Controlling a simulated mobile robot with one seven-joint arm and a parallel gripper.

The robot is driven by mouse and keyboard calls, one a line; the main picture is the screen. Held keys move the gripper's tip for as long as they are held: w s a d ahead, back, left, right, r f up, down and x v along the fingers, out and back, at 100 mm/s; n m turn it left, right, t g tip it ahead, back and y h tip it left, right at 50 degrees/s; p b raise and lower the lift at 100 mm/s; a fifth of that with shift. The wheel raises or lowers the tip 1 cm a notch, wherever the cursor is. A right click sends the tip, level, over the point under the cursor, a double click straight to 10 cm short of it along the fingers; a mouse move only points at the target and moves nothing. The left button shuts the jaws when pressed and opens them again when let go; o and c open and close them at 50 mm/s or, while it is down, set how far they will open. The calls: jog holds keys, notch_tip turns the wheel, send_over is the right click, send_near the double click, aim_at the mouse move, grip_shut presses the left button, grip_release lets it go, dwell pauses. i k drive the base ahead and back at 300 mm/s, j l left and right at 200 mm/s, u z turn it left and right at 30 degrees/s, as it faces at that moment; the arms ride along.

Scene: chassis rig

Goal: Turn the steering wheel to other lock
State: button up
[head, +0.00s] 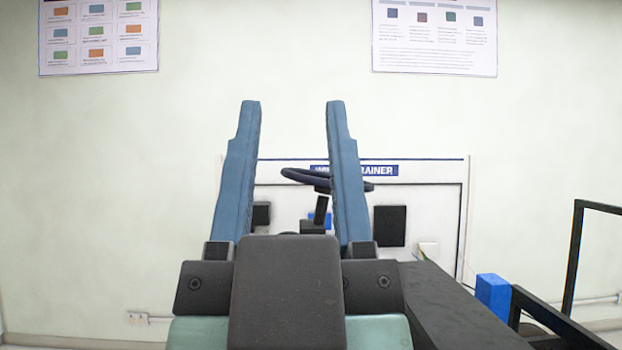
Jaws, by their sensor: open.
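The steering wheel (304,178) is a dark ring on a short black column (320,210), in the middle of the head view. It is seen nearly edge-on and looks tilted, lower at the right. My gripper (294,106) is large in the foreground, with two long blue fingers standing wide apart. It is open with nothing between the fingers. The wheel shows in the gap between them, farther away, and the right finger hides part of it. I cannot tell the wheel's turn angle. The lower column is partly hidden behind my gripper's dark body.
A white panel (420,188) with a blue title strip stands behind the wheel, bearing dark boxes (390,226). At the right are a black frame (572,258) and a blue block (493,294). Two posters hang on the pale wall. The left side looks clear.

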aim_at(317, 179)
jog(key=i+j+z, duration=0.2)
jog(key=i+j, duration=0.35)
jog(key=i, duration=0.15)
jog(key=i+j+z, duration=0.15)
jog(key=i, duration=0.3)
jog(key=i+j+z, duration=0.1)
jog(key=i+j, duration=0.2)
jog(key=i+j+z, duration=0.15)
jog(key=i, duration=0.45)
